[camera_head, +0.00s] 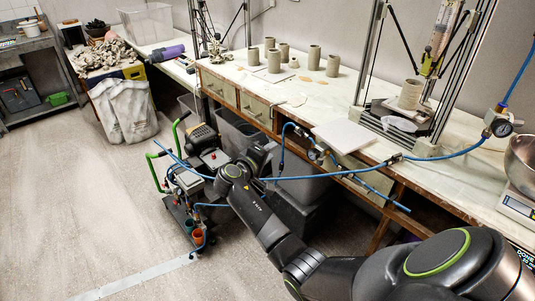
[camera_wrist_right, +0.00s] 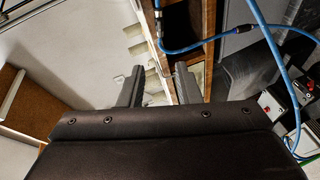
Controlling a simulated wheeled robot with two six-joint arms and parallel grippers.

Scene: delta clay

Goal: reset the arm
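My right arm (camera_head: 265,222) reaches from the lower right of the head view toward the middle, in front of the long workbench. Its gripper (camera_head: 262,157) is near the bench's front edge, close to a blue hose. In the right wrist view the two dark fingers of the right gripper (camera_wrist_right: 158,78) stand apart with nothing between them. Beyond them show the pale bench top and its wooden front. My left gripper and left arm are not in view.
The bench (camera_head: 330,90) carries several clay cylinders (camera_head: 274,60) and a press frame with a cylinder (camera_head: 410,94). A small cart (camera_head: 186,181) stands left of the gripper. The floor (camera_head: 90,200) at left is largely clear.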

